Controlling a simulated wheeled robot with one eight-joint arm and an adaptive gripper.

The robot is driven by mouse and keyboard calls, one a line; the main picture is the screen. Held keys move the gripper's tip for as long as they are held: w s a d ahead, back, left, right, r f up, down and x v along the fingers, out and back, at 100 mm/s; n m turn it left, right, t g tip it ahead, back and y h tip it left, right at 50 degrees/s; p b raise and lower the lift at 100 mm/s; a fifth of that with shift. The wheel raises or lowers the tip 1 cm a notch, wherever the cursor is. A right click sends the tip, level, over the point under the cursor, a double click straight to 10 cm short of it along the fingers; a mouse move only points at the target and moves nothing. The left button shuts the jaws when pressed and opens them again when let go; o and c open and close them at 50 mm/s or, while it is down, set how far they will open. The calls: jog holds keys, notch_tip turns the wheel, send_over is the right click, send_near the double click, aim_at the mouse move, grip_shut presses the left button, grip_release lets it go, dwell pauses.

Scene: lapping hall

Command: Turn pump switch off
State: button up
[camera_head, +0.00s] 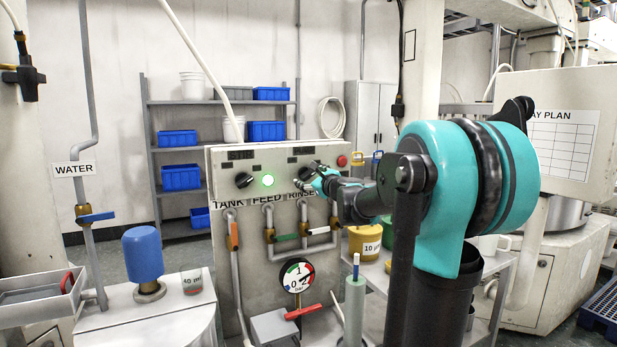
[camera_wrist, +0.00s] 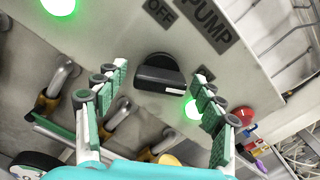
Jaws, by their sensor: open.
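The pump switch is a black rotary knob with a bar handle (camera_wrist: 160,77), on a pale panel under a dark PUMP label (camera_wrist: 208,24) in the wrist view. A smaller OFF label (camera_wrist: 160,11) is beside that label. A green lamp (camera_wrist: 193,108) next to the knob is lit. The knob's bar lies nearly level across the wrist picture. My gripper (camera_head: 308,179) is open in front of the panel, its green-padded fingers on either side of the knob in the wrist view. Whether they touch it I cannot tell. My gripper mostly hides this knob in the head view.
Left on the panel (camera_head: 223,165) are another black knob (camera_head: 244,180) and a lit green lamp (camera_head: 268,180). A red button (camera_head: 342,160) is at its right. Below are pipes with coloured valve handles and a pressure gauge (camera_head: 297,276). A blue-capped motor (camera_head: 142,254) stands at left.

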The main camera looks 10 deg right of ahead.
jog(key=shift+w+a, duration=0.1)
jog(key=shift+w, duration=0.2)
jog(key=shift+c, duration=0.6)
jog(key=c, duration=1)
jog(key=shift+c, duration=0.2)
jog(key=shift+n, duration=0.4)
jog(key=n, duration=0.5)
jog(key=shift+n, duration=0.4)
jog(key=n, duration=0.5)
jog(key=shift+n, duration=0.3)
